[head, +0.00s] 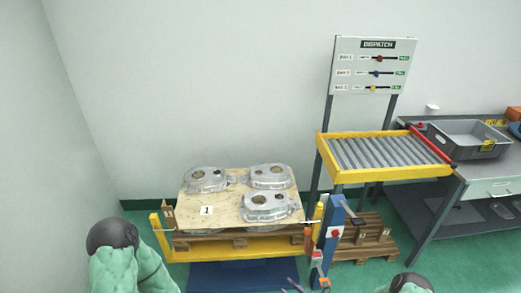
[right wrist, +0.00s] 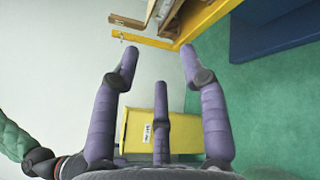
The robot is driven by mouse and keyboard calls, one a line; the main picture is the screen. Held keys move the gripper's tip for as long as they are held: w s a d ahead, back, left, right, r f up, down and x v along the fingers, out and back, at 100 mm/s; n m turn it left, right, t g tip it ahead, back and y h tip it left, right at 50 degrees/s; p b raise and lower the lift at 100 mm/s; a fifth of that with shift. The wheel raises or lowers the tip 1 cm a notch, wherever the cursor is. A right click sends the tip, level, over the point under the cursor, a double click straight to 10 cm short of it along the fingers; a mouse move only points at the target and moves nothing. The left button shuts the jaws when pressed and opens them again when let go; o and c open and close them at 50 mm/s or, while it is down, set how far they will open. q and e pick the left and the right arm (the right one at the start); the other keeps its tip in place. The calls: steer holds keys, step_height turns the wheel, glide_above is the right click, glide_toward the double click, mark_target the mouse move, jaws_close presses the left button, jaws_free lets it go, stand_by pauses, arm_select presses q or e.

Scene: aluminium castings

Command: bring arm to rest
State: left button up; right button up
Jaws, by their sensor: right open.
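My right gripper (right wrist: 160,62) is open in the right wrist view, with its purple fingers spread and nothing between them. My right arm (head: 408,283) shows at the bottom right. My left arm (head: 125,265) comes in at the bottom left in a green sleeve; its gripper is out of view.
Aluminium castings (head: 268,205) lie on a board (head: 222,214) on a yellow-framed pallet stand. A blue post (head: 331,228), roller conveyor (head: 385,152), dispatch board (head: 372,66) and bench with a grey crate (head: 462,135) stand right. A yellow box (right wrist: 187,137) lies beyond my right fingers.

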steer(key=s+a+f+n+g+b, duration=0.15)
steer(key=s+a+n+g, duration=0.25)
steer(key=s+n+g, duration=0.55)
steer(key=s+a+f+n+g+b, duration=0.1)
steer(key=s+a+f+n+g, duration=0.35)
steer(key=s, duration=0.75)
steer(key=s+d+f+n+g+h+b, duration=0.1)
steer(key=s+d+n+g+h+b, duration=0.15)
steer(key=s+d+n+h, duration=0.55)
steer(key=w+a+n+t, duration=0.1)
steer(key=w+n+t, duration=0.3)
steer(key=n, duration=0.7)
steer(key=shift+w+a+r+y+b, duration=0.3)
steer(key=shift+w+r+b, duration=0.15)
steer(key=shift+w, duration=0.8)
steer(key=shift+d, duration=0.1)
stand_by(0.6)
